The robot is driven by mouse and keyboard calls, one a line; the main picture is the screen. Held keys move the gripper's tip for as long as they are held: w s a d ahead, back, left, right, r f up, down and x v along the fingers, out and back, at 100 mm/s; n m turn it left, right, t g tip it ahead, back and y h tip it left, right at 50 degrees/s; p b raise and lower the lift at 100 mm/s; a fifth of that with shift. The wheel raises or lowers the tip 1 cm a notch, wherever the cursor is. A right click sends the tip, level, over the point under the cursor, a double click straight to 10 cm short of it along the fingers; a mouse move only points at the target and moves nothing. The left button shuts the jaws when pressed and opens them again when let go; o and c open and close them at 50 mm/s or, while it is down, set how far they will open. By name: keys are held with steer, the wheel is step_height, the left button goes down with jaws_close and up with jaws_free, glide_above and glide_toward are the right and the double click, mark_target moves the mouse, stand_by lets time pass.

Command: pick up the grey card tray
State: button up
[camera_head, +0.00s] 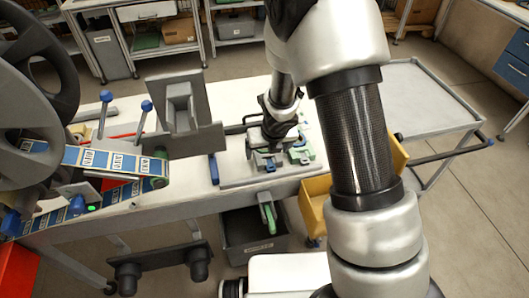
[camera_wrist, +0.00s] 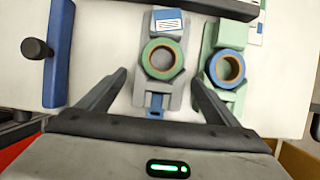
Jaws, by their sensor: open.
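The grey card tray (camera_wrist: 146,93) lies on the bench, seen from above in the wrist view. It carries a green-rimmed tape reel (camera_wrist: 177,71) with a tan inner ring, a blue and white card (camera_wrist: 168,23) at its far end and a blue tab (camera_wrist: 156,101) at its near end. In the head view the grey tray (camera_head: 262,168) shows partly below my gripper. My gripper (camera_wrist: 157,77) is open and empty, with one finger on each side of the tray in the picture. I cannot tell the height between fingers and tray.
A pale green tray (camera_wrist: 211,35) with a blue-rimmed reel (camera_wrist: 240,68) lies close on the right. A dark blue bar (camera_wrist: 58,50) with a black knob is on the left. A yellow bin (camera_head: 314,205) hangs at the bench front. Large reels (camera_head: 25,120) stand at the left.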

steer(key=c, duration=1.3)
steer(key=shift+o, duration=0.2)
steer(key=shift+r, duration=0.1)
